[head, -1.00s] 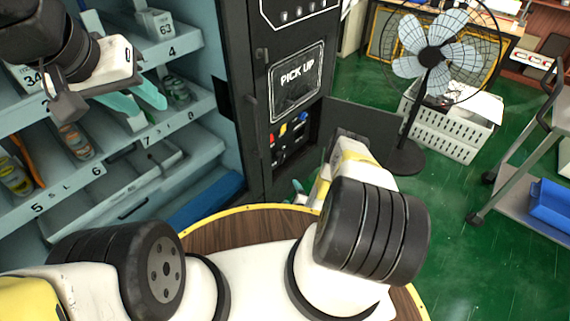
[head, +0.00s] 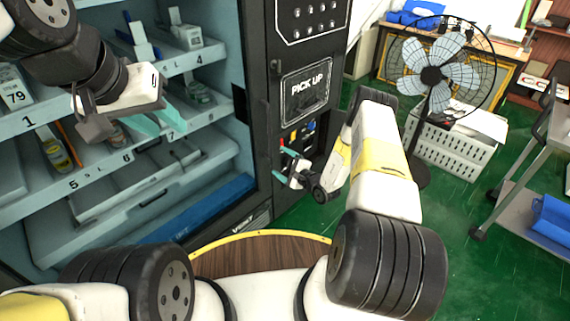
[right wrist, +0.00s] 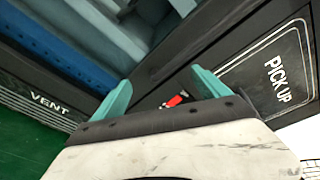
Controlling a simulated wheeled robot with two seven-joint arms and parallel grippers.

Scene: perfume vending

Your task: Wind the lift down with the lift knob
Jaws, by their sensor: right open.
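The black vending machine front carries a small panel of controls below the PICK UP window, with a red one (head: 283,143), a yellow one (head: 293,136) and a blue one (head: 305,128). I cannot tell which is the lift knob. The long blue bar (head: 205,208), seemingly the lift, lies low in the cabinet; it also shows in the right wrist view (right wrist: 60,50). My right gripper (head: 284,164) is open and empty, just below and in front of the panel. In the right wrist view a red control (right wrist: 175,101) shows between its fingertips (right wrist: 160,92). My left gripper (head: 158,122) is open before the shelves.
Shelves with numbered slots hold a few bottles (head: 55,152) and boxes. The PICK UP window (head: 307,88) is above the panel. A standing fan (head: 436,75), a white crate (head: 455,140) and a cart (head: 525,170) stand to the right. A round wooden top (head: 255,256) is in front of me.

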